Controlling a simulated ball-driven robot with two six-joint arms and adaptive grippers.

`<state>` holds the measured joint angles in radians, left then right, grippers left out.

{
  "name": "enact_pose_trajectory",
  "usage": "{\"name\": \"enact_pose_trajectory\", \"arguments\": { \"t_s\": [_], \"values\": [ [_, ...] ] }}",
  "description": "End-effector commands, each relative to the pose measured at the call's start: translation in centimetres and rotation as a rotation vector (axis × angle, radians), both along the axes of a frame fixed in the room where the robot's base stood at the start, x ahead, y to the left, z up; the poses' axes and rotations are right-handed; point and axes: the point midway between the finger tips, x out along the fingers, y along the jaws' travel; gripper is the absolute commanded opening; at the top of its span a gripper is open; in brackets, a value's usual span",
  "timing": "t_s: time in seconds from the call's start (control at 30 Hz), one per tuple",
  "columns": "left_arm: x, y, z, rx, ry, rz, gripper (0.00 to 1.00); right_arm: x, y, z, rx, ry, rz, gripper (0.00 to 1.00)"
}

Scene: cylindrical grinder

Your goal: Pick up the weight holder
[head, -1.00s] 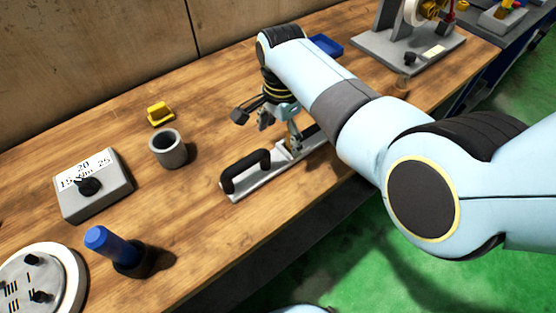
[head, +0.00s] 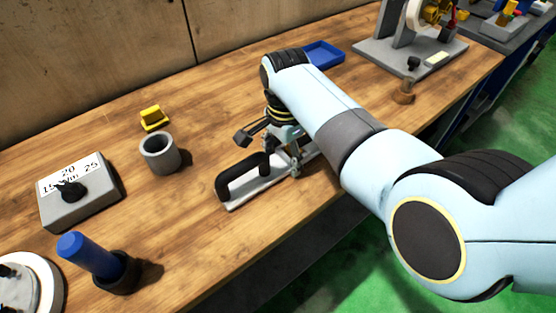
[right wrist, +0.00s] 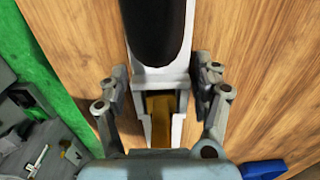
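A light grey metal bar with a black bow handle (head: 243,172), which I take for the weight holder, lies flat on the wooden bench near its front edge. In the right wrist view the bar (right wrist: 181,130) with its black handle runs up the middle, with a brownish recess in its near part. My right gripper (right wrist: 162,72) is open, one finger on each side of the bar, with gaps visible on both sides. In the head view the right gripper (head: 284,148) is low over the bar's far end, partly hidden by my arm. My left gripper is not in view.
A grey cup (head: 159,155), a yellow piece (head: 154,119), a grey dial box (head: 80,193) and a blue-handled tool in a black base (head: 92,256) stand left of the bar. A blue tray (head: 324,54) and a grey machine stand (head: 411,54) are farther back.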

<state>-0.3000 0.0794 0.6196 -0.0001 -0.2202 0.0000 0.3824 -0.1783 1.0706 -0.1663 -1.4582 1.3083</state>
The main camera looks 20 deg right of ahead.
Motion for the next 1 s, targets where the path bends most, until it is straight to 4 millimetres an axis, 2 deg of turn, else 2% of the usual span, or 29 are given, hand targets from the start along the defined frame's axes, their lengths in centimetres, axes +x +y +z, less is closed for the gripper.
{"name": "enact_pose_trajectory", "arguments": {
  "t_s": [0.07,0.47,0.77,1.0],
  "values": [
    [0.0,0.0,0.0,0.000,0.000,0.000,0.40,0.0,0.0,0.0,0.000,0.000,0.000,0.53],
    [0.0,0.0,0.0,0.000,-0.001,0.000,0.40,0.0,0.0,0.0,0.000,0.000,0.000,0.01],
    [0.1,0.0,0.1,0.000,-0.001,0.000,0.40,0.1,0.0,0.2,0.000,-0.003,0.000,0.00],
    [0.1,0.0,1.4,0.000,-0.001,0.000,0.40,0.2,0.0,1.4,0.000,-0.003,0.000,0.00]
  ]
}}
